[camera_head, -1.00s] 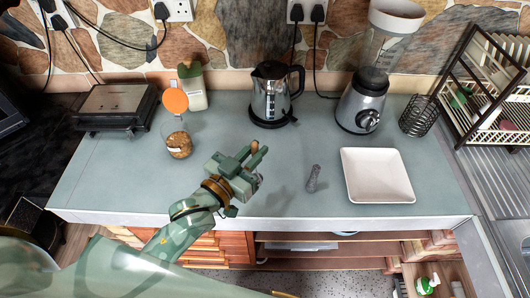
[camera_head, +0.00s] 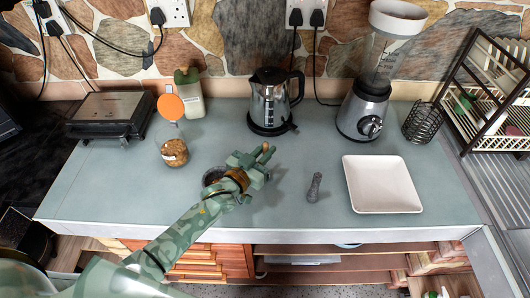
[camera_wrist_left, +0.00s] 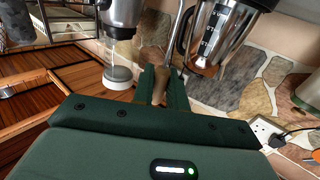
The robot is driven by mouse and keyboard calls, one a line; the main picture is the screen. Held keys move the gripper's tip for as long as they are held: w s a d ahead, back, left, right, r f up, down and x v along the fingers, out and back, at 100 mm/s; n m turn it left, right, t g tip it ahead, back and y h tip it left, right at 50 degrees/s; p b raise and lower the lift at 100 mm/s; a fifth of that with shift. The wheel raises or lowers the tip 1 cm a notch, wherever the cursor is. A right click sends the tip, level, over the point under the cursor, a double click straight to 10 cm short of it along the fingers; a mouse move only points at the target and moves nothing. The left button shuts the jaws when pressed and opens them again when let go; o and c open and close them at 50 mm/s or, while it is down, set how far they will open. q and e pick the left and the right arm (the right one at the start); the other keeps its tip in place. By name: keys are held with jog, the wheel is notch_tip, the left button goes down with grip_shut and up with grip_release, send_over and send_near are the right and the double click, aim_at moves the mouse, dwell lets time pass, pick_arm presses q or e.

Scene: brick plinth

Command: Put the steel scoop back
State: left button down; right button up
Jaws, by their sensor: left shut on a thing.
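My left gripper (camera_head: 264,157) is above the middle of the counter, in front of the kettle. It is shut on a brown, wood-coloured handle (camera_head: 266,148), which also shows between the fingers in the left wrist view (camera_wrist_left: 160,85). No steel scoop bowl shows clearly; whether this handle is the scoop's I cannot tell. A glass jar (camera_head: 174,152) with brown contents stands to the left, its orange lid (camera_head: 171,106) tilted up. A dark round thing (camera_head: 212,177) shows partly behind my left wrist. A small grey pestle-like thing (camera_head: 314,187) is on the counter to the right. My right gripper is out of view.
A kettle (camera_head: 270,100) and blender (camera_head: 365,108) stand at the back. A white square plate (camera_head: 382,185) is at the right, with a wire holder (camera_head: 423,122) and dish rack (camera_head: 490,105) beyond. A grill (camera_head: 108,114) and bottle (camera_head: 190,95) are at the left. The front-left counter is clear.

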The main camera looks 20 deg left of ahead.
pick_arm(q)
jog(key=shift+f, duration=0.1)
jog(key=c, duration=1.4)
grip_release()
jog(key=v, duration=1.2)
jog(key=shift+p, duration=0.45)
